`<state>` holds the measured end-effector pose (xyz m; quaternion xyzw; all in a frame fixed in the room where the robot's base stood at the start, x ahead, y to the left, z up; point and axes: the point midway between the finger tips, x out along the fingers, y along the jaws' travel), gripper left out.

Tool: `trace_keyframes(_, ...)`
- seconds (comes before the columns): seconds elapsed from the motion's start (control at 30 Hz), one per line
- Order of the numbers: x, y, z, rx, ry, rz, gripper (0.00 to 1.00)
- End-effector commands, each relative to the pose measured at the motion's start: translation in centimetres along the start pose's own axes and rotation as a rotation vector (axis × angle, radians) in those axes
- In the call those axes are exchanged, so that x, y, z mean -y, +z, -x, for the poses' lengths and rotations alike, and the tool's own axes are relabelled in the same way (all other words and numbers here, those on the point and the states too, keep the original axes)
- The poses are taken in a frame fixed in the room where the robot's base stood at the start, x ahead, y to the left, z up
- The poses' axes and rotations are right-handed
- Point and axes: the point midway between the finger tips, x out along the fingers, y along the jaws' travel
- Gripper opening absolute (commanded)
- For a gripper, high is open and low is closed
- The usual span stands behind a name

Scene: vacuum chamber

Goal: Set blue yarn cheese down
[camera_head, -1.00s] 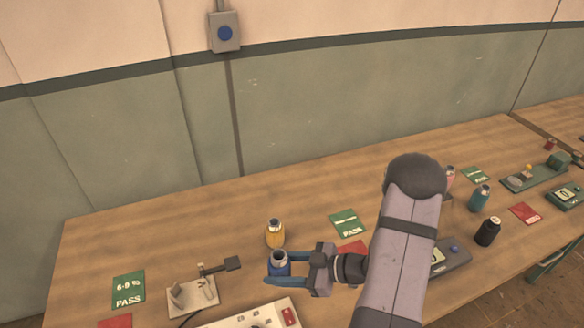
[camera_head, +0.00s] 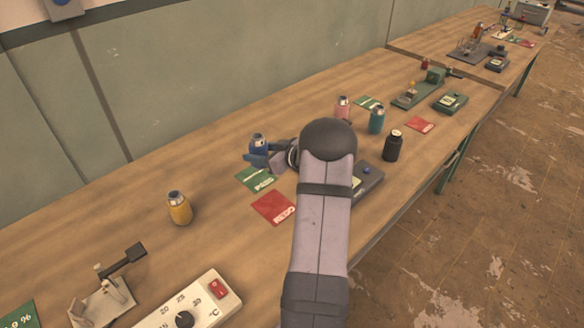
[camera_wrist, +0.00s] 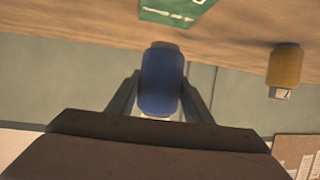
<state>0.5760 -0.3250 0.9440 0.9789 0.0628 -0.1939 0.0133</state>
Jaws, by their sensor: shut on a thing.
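The blue yarn cheese (camera_head: 258,142) is a small blue bottle-shaped thing with a grey top. My gripper (camera_head: 257,158) is shut on it and holds it near the back of the wooden bench, just behind the green PASS card (camera_head: 257,178). In the wrist view the blue yarn cheese (camera_wrist: 161,80) sits between the two fingers, with the green card (camera_wrist: 178,10) beyond it. I cannot tell whether its base touches the bench. My arm hides part of the bench to the right of it.
A yellow bottle (camera_head: 179,208) stands to the left. A red card (camera_head: 273,207) lies in front of the green card. Pink (camera_head: 342,107), teal (camera_head: 376,120) and black (camera_head: 393,146) bottles stand to the right. A dial box (camera_head: 190,303) is at the front left. Bare bench lies between yellow and blue.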

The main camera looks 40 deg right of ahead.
Motion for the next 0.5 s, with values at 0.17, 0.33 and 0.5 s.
trace_keyframes(0.17, -5.7, -1.5, 0.3, -0.003, 0.141, -0.052, 0.22)
trace_keyframes(0.33, -8.7, -2.8, 1.0, 0.0, 0.215, -0.086, 0.22)
trace_keyframes(0.5, -9.6, -3.4, 1.4, 0.001, 0.24, -0.1, 0.22)
